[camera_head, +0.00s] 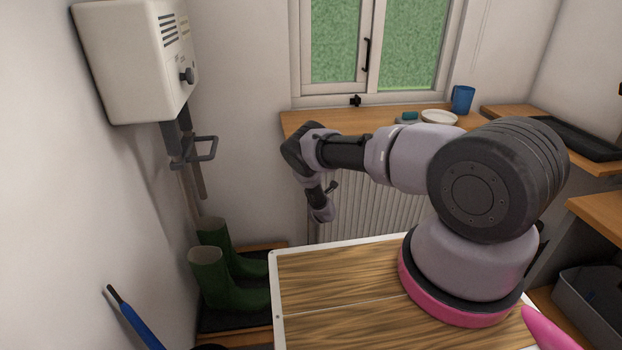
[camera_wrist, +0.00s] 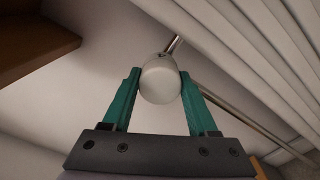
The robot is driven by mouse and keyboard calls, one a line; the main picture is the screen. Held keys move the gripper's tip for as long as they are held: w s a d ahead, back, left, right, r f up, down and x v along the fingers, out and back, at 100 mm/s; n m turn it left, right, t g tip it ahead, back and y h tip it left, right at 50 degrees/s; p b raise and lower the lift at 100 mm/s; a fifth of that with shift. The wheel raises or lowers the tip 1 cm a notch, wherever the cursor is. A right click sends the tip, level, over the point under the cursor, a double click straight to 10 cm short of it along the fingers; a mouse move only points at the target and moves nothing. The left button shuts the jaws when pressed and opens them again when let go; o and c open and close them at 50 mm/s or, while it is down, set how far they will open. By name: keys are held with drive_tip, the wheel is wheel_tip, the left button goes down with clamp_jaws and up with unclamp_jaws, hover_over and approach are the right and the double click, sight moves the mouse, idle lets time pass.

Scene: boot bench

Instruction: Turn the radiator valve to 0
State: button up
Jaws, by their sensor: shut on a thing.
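The radiator valve (camera_wrist: 160,86) is a rounded white knob on a metal pipe, seen in the wrist view. My gripper (camera_wrist: 159,76) has its teal fingers on either side of the knob and is shut on it. No number or mark on the knob can be read, so its setting cannot be told. In the head view my arm reaches down in front of the ribbed white radiator (camera_head: 375,210) under the window. The valve and my fingertips cannot be made out there. The radiator's ribs also show in the wrist view (camera_wrist: 235,55).
A wooden shelf (camera_head: 295,122) runs above the radiator, with a blue mug (camera_head: 462,98) and a white dish (camera_head: 438,117). Green boots (camera_head: 212,280) stand left of my wooden-topped base. A white boiler box (camera_head: 135,60) hangs on the left wall.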

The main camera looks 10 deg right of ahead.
drive_tip(key=n, duration=0.5)
drive_tip(key=shift+f+n, duration=0.1)
drive_tip(key=shift+n, duration=0.2)
drive_tip(key=n, duration=0.4)
drive_tip(key=shift+n, duration=0.4)
drive_tip(key=shift+s, duration=0.1)
drive_tip(key=o, duration=1.4)
drive_tip(key=s, duration=1)
drive_tip(key=shift+s, duration=0.35)
